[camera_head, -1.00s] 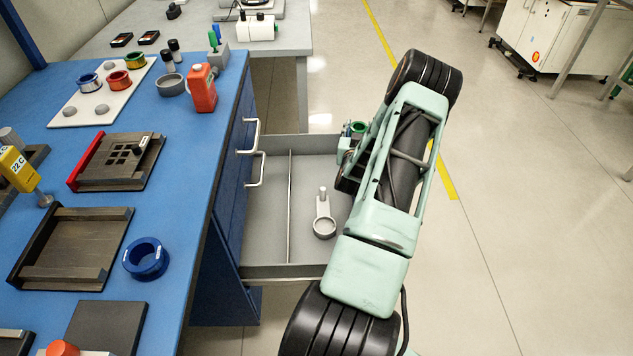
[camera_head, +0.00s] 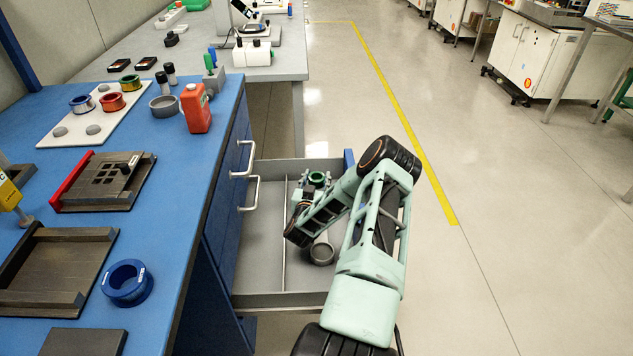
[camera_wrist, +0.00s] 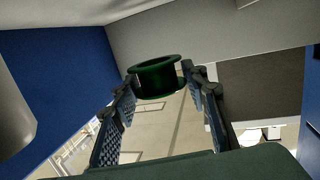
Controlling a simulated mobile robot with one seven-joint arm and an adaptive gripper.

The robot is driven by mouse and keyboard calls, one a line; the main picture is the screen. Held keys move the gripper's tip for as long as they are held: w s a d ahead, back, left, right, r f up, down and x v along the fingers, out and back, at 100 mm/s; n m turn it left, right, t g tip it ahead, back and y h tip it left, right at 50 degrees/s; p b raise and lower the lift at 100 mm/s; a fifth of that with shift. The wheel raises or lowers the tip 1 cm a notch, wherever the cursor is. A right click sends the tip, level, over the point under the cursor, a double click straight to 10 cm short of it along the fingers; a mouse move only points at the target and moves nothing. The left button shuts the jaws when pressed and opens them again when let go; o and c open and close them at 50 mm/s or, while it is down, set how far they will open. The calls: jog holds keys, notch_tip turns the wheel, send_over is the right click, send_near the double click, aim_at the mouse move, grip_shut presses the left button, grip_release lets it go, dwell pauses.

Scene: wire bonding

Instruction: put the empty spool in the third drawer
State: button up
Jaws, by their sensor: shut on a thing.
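The empty spool, dark green and with no wire visible on it, is between the fingertips of my gripper (camera_wrist: 160,80) in the wrist view. The spool (camera_head: 317,178) also shows in the head view over the far part of the open drawer (camera_head: 262,299). My gripper is shut on it. The drawer is pulled out below two shut drawers with pale handles (camera_head: 244,160). I cannot tell exactly how high the spool is above the drawer floor. My arm hides part of the drawer's right side.
A thin divider (camera_head: 284,230) splits the drawer lengthwise. A grey ring-ended tool (camera_head: 322,252) lies in its right part, partly behind my arm. The left compartment looks clear. A blue spool (camera_head: 127,284) and an orange-red bottle (camera_head: 196,108) stand on the blue bench.

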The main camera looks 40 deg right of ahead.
jog(key=shift+f, duration=0.3)
jog(key=shift+f+b, duration=0.45)
jog(key=shift+f, duration=0.05)
jog(key=o, duration=1)
jog(key=shift+o, duration=0.2)
jog(key=shift+r+p, duration=0.3)
jog(key=p+v, duration=0.3)
jog(key=v, duration=0.9)
jog(key=shift+r+p, duration=0.25)
jog(key=shift+p, duration=0.05)
